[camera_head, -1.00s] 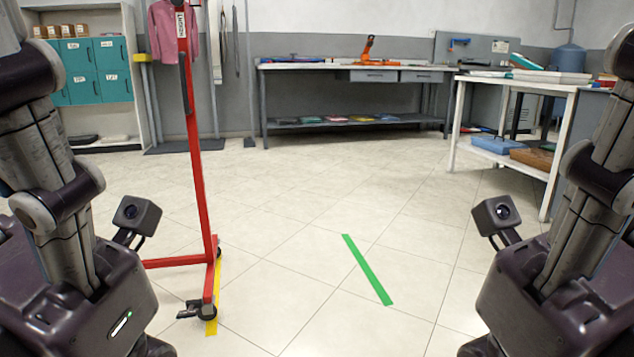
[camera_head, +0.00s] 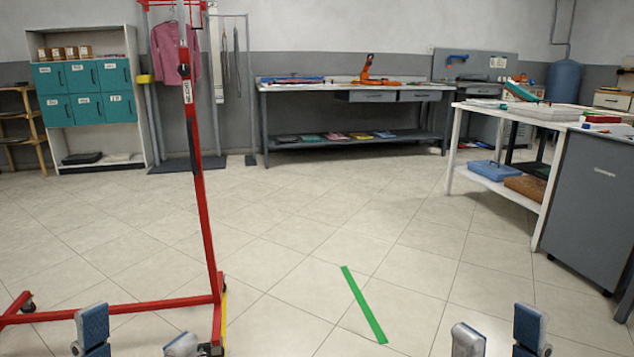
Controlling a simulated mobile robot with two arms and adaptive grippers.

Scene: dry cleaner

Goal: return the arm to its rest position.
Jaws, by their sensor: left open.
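My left gripper (camera_head: 137,337) shows at the bottom left edge as two blue and grey fingertips. They are spread apart with nothing between them, in front of the base of a red rolling rack (camera_head: 202,215). My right gripper (camera_head: 499,334) shows at the bottom right edge, also as two separated fingertips with bare floor behind them. Both arms and the rest of both grippers are below the frame.
A pink garment (camera_head: 175,52) hangs behind the red rack. A green floor strip (camera_head: 363,304) lies on open tiles in the middle. A white table (camera_head: 542,192) and a grey cabinet (camera_head: 592,205) stand at the right. A workbench (camera_head: 262,88) stands at the back wall.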

